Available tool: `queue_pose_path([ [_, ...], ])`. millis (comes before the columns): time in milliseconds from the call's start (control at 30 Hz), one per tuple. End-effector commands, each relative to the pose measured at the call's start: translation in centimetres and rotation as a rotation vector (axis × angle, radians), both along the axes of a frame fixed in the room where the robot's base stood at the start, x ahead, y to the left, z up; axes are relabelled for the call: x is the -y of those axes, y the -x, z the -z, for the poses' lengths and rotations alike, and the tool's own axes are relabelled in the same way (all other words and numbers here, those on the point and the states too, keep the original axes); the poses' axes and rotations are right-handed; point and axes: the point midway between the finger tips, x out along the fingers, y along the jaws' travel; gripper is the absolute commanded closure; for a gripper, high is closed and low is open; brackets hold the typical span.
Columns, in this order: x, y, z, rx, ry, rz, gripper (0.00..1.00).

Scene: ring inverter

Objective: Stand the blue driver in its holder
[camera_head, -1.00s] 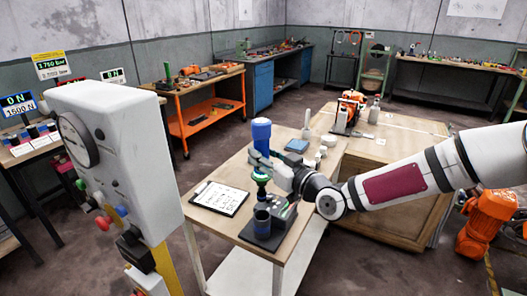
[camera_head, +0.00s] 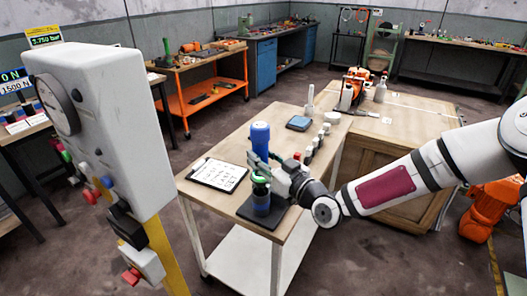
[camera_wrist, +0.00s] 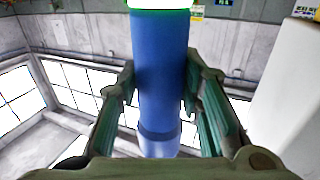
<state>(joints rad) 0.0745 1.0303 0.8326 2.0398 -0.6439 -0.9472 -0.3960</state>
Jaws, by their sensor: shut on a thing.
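The blue driver (camera_head: 260,135) stands upright in my gripper (camera_head: 262,163), with a green band low on it. In the wrist view, the blue shaft (camera_wrist: 160,70) runs between both fingers (camera_wrist: 162,95), with the green-edged pale part at the top of the picture. My gripper is shut on the driver. The holder is a dark cup (camera_head: 261,200) on a black base (camera_head: 257,219) near the table's front edge. The driver's lower end is right over or in the cup's mouth; I cannot tell which, as the fingers and green band cover it.
A clipboard (camera_head: 217,174) lies left of the holder. A small blue-topped box (camera_head: 298,123) and several pale cylinders (camera_head: 318,141) stand behind on the table. A grey control box (camera_head: 95,125) on a yellow post stands at the left. The table between clipboard and box is bare.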

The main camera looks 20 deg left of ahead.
Motion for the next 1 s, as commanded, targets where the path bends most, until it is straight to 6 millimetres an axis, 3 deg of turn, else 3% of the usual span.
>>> queue_pose_path([
  [500, -0.1, -0.1, 4.4, 0.003, -0.003, -0.001, 1.00],
  [1000, -0.1, 0.0, 5.0, 0.004, -0.004, 0.000, 1.00],
])
